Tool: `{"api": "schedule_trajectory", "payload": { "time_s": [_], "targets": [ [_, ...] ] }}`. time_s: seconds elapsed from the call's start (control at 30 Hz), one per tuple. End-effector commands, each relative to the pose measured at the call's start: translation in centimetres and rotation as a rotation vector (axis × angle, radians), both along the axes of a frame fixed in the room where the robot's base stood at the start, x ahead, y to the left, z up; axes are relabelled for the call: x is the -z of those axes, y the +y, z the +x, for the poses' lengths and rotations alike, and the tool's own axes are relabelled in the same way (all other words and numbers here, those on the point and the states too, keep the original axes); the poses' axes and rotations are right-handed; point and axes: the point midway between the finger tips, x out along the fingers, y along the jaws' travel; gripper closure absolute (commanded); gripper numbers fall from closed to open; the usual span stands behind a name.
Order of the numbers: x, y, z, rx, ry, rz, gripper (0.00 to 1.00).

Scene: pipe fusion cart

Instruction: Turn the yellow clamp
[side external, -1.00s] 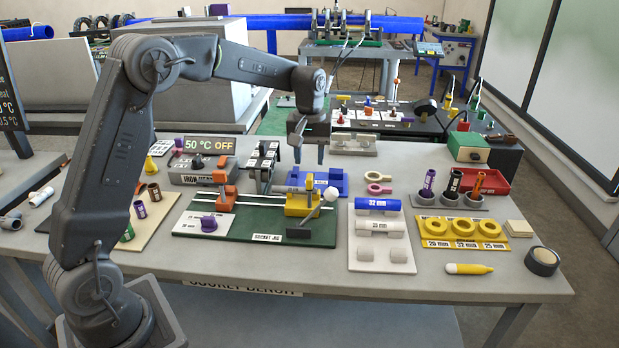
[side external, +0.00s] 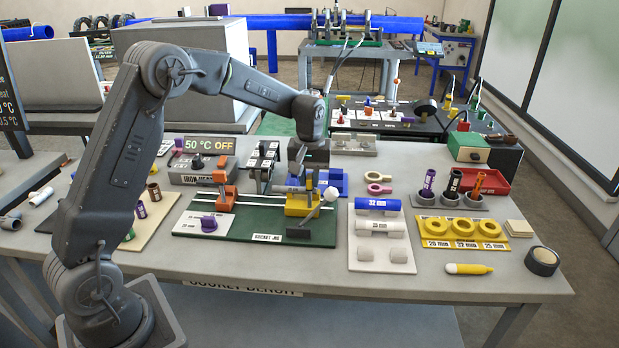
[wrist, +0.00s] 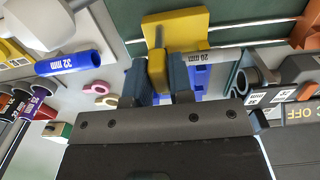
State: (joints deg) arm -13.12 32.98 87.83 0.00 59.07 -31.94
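The yellow clamp (side external: 298,207) stands at the right end of the green socket jig board (side external: 262,232), with an upright yellow piece on top. The clamp (wrist: 186,22) also shows at the top of the wrist view, with a yellow upright part (wrist: 157,72) nearer my fingers. My gripper (wrist: 161,82) is open, its two fingers on either side of the line of that upright part. I cannot tell whether they touch it. In the side view my gripper (side external: 301,180) is just above and behind the clamp.
An orange clamp (side external: 228,198) stands left on the same rails. A grey 20 mm pipe (wrist: 205,57) lies close beside my fingers. A blue holder (side external: 330,182) is behind the clamp. A blue 32 mm pipe (side external: 377,206) lies right. The front bench edge is clear.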

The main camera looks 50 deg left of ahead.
Motion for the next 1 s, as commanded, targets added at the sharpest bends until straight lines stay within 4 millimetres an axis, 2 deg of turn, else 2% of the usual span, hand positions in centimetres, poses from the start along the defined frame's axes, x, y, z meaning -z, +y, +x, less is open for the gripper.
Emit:
{"api": "schedule_trajectory", "payload": {
  "time_s": [0.03,0.2,0.63,1.0],
  "targets": [
    [-0.02,0.01,0.01,0.000,0.000,0.000,0.84],
    [-0.03,0.01,0.01,0.000,0.000,0.000,1.00],
    [-0.03,0.01,-0.01,0.063,0.001,0.000,1.00],
    [-0.02,-0.03,-0.03,0.346,0.003,-0.001,1.00]
  ]
}}
